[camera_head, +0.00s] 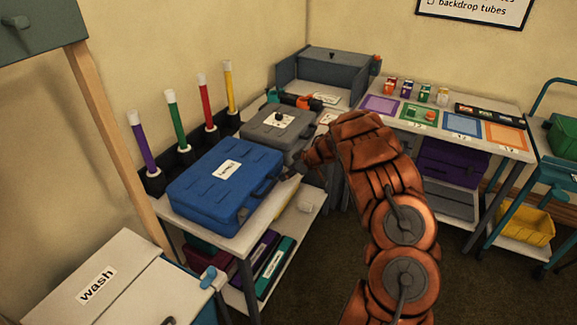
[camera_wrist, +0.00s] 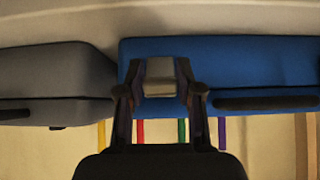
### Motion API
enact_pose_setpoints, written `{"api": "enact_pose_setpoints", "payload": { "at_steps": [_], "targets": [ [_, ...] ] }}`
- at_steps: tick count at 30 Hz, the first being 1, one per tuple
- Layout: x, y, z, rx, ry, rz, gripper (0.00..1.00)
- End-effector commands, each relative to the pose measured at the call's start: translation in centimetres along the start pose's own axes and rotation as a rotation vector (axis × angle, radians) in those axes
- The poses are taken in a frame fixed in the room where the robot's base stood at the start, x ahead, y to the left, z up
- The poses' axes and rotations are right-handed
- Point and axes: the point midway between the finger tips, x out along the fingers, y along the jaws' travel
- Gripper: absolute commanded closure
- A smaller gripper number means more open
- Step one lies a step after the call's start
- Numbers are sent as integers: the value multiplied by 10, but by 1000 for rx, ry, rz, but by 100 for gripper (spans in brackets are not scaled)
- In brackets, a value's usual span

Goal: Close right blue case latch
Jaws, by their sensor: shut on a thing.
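The blue case (camera_head: 225,185) lies shut on the table in the head view, with a white label on its lid. In the wrist view, which appears upside down, the blue case (camera_wrist: 245,70) fills the upper right, with its dark handle (camera_wrist: 268,103). My gripper (camera_wrist: 163,72) is at the case's front near the end beside the grey case. It is shut on a small grey latch (camera_wrist: 161,89) between its fingers. In the head view my gripper (camera_head: 308,160) is beside the case's right end; the latch and fingertips are largely hidden there.
A grey case (camera_head: 277,127) lies close beyond the blue one; it shows at left in the wrist view (camera_wrist: 50,75). Coloured tubes, such as the green one (camera_head: 176,120), stand behind the cases. A shelf with binders (camera_head: 273,265) is below. Open floor lies to the right.

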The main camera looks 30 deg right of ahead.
Motion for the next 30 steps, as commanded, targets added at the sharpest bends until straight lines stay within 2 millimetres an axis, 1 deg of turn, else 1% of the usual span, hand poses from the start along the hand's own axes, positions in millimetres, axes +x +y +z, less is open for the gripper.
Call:
{"api": "enact_pose_setpoints", "payload": {
  "at_steps": [1, 18, 30],
  "targets": [
    [-2, -3, -7, -4, -21, -6, 100],
    [3, -2, -17, -4, -315, -2, 100],
    [6, -2, -23, -1, -463, -4, 100]
  ]
}}
